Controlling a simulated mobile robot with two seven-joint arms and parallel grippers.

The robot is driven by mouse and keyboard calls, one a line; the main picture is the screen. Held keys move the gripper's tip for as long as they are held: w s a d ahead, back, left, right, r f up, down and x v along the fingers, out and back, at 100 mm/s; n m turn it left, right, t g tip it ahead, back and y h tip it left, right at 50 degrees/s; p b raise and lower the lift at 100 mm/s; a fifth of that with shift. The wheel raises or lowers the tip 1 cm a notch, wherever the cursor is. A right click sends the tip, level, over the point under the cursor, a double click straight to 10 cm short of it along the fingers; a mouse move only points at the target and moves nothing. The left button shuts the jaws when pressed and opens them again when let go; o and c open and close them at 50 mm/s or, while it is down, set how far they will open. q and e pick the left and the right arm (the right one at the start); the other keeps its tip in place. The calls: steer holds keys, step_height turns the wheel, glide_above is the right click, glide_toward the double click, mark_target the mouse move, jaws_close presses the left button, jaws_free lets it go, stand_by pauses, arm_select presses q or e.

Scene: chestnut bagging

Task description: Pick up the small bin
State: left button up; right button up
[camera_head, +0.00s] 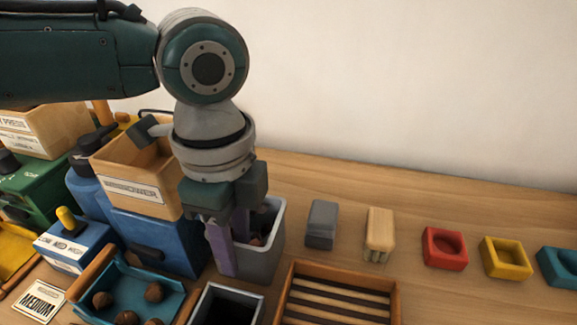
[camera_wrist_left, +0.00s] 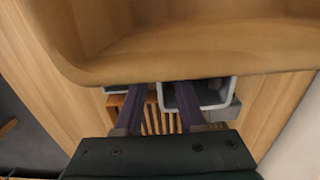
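The small grey bin (camera_head: 265,262) stands on the table just right of the blue machine, with brown chestnuts partly visible inside. My left gripper (camera_head: 230,250) points down at the bin's left side, its two purple fingers apart. One finger is outside the near left wall and the other is over or inside the opening. In the left wrist view the bin's pale rim (camera_wrist_left: 233,90) shows around the right finger, and the gripper (camera_wrist_left: 158,95) is open with a gap between its fingers. I cannot tell whether either finger touches the wall. My right gripper is not in view.
A blue machine with a wooden hopper (camera_head: 130,185) stands close left of my gripper. A slatted wooden tray (camera_head: 290,310), a dark open box (camera_head: 228,305) and a teal chestnut tray (camera_head: 175,290) are in front. A grey block (camera_head: 321,224) and coloured dishes (camera_head: 444,247) stand right.

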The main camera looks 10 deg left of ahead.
arm_select(q)
steer(key=shift+f, duration=0.55)
jaws_close()
stand_by(1.0)
